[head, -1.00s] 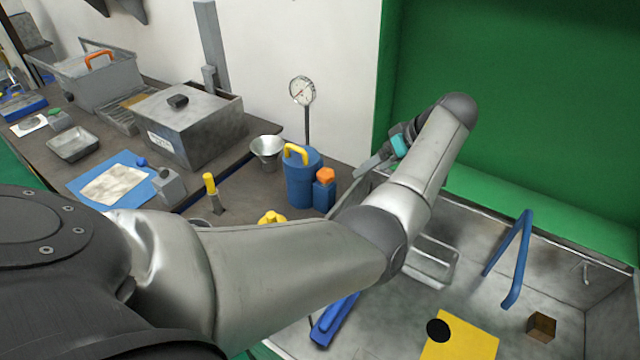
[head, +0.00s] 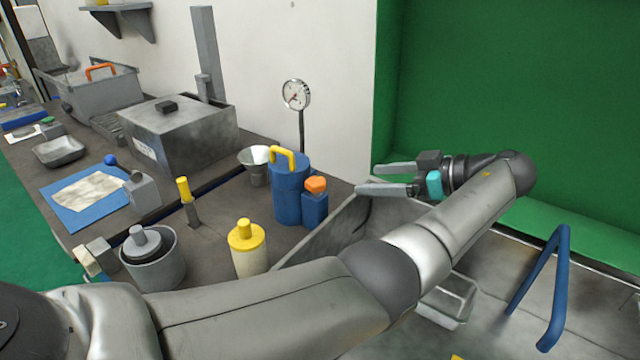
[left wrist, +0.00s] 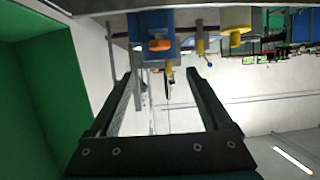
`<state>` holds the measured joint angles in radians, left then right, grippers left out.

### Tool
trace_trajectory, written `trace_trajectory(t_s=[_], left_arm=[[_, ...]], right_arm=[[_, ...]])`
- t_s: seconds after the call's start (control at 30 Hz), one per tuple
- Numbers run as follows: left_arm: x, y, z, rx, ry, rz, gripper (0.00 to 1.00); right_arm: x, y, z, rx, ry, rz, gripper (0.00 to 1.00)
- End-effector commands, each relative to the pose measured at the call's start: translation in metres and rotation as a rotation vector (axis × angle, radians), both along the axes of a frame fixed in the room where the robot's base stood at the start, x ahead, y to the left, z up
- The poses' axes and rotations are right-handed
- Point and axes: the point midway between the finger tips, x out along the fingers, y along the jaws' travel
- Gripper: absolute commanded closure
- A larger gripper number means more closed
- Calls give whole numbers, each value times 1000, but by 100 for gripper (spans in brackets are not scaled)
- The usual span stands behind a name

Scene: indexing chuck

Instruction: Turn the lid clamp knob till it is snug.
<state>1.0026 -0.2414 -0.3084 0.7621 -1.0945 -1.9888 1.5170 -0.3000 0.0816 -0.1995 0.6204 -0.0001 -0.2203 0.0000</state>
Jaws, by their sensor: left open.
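A blue canister (head: 290,190) with a yellow handle (head: 283,155) stands on the bench. A smaller blue block on its right side carries an orange knob (head: 316,184); I cannot tell for sure that this is the lid clamp knob. My left gripper (head: 366,179) is open and empty, to the right of the orange knob and apart from it, its fingers pointing left. In the left wrist view the orange knob (left wrist: 159,45) appears upside down, beyond and between the open fingers (left wrist: 163,70). My right gripper is not in view.
A dial gauge (head: 296,95) on a post stands behind the canister, a funnel (head: 256,160) to its left. A yellow-capped bottle (head: 247,247) and a grey pot (head: 153,262) stand nearer. A lidded grey box (head: 182,140) is farther left. A sink-like basin (head: 330,236) lies below my arm.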

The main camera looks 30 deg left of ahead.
Motion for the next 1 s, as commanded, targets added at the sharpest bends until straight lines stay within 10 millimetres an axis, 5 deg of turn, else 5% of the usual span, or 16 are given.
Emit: trace_trajectory(t_s=[0.53, 1.0], left_arm=[[1, 104, -44, -1, 4, 0, 17], [2, 124, -52, -3, 5, -2, 17]], right_arm=[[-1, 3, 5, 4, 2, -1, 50], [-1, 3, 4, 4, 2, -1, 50]])
